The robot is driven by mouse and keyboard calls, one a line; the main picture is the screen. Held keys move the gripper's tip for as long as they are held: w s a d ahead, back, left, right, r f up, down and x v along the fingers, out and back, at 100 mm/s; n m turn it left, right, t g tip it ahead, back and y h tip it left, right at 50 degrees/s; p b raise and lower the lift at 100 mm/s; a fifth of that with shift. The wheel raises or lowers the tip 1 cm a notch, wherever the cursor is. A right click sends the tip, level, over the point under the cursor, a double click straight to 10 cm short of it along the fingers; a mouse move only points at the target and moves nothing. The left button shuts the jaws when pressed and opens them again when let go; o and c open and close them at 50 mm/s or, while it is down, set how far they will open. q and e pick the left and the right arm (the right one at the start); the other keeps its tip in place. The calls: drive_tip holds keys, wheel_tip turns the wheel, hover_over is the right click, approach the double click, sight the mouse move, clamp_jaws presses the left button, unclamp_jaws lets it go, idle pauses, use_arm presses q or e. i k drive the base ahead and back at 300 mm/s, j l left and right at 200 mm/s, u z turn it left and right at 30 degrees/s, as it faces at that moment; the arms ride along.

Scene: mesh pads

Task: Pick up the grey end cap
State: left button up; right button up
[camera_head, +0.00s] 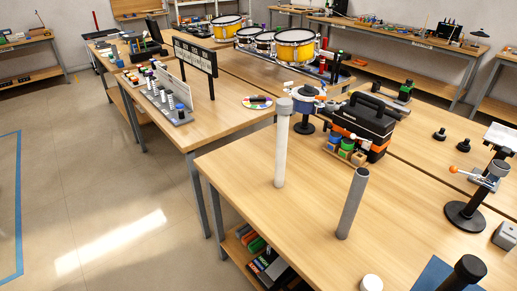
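A tall white tube (280,150) stands upright on the near wooden table, with a grey cap-like piece (284,106) at its top. A grey tube (352,205) stands to its right, leaning slightly, with a darker grey top (362,173). A small white round cap (372,283) lies at the table's front edge of view. I cannot tell for certain which of the grey pieces is the end cap. Neither of my grippers shows in the head view.
A black-and-orange toolbox (366,122) stands behind the tubes, with small coloured pots (345,148) before it. A black-based stand (466,214) is at the right. A black-topped post (466,270) rises near a blue mat (434,276). The table between the tubes is clear.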

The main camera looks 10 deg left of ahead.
sight(283, 106)
drive_tip(key=z, duration=0.45)
drive_tip(key=i+j+z, duration=0.35)
drive_tip(key=j+z, duration=0.15)
drive_tip(key=i+j+z, duration=0.1)
drive_tip(key=j+z, duration=0.15)
drive_tip(key=j, duration=0.2)
drive_tip(key=j+z, duration=0.2)
drive_tip(key=j, duration=0.2)
drive_tip(key=i+j, duration=0.1)
drive_tip(key=j, duration=0.35)
drive_tip(key=i+j, duration=0.15)
drive_tip(key=j, duration=0.3)
drive_tip(key=i+j+z, duration=0.1)
drive_tip(key=j, duration=0.35)
drive_tip(key=k, duration=0.5)
drive_tip(key=i, duration=0.5)
